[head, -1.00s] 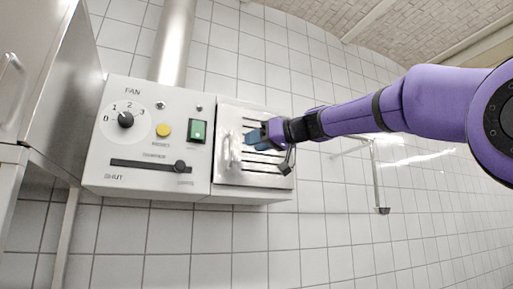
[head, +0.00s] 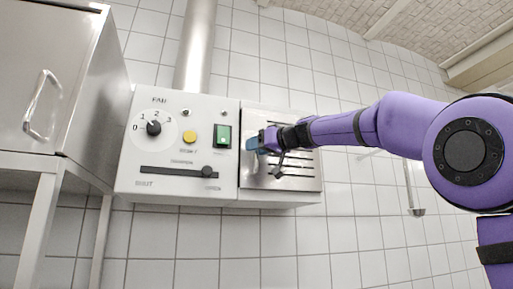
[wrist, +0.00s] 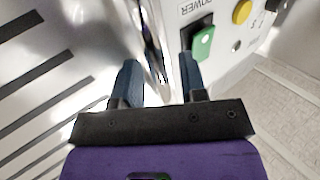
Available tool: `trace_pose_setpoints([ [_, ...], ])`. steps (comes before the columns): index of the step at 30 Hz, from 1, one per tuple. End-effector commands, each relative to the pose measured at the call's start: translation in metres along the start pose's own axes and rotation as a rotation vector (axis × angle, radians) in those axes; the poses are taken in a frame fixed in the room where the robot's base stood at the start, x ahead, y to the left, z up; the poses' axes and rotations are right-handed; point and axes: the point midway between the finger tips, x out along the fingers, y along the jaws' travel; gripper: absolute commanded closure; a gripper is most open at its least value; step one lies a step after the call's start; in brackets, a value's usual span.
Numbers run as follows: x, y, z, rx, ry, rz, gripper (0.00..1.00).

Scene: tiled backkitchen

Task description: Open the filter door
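The filter door (head: 300,172) is the slatted metal panel on the right part of the grey control box in the head view; it looks closed. It also shows at the left of the wrist view (wrist: 45,95). Its upright metal handle (wrist: 154,45) is by the door's left edge, mostly hidden by my gripper in the head view. My gripper (head: 255,144) is at the handle. In the wrist view its two blue fingers (wrist: 158,80) are apart, with the shiny handle in the gap between them. I cannot tell whether either finger touches it.
The control box (head: 150,178) beside the door carries a fan dial (head: 154,128), a yellow button (head: 190,137), a green power switch (head: 223,137) and a slider (head: 207,171). A metal cabinet (head: 45,75) stands at the left.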

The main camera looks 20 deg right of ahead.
Motion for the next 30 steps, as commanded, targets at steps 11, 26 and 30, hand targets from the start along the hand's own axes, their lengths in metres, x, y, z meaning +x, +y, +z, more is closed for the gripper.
trace_pose_setpoints([
  [11, 0.002, 0.000, 0.000, 0.000, 0.000, 0.000, 0.75],
  [26, -0.005, -0.002, 0.000, 0.000, 0.001, -0.025, 1.00],
  [30, -0.019, -0.007, 0.000, 0.001, 0.000, -0.081, 1.00],
])
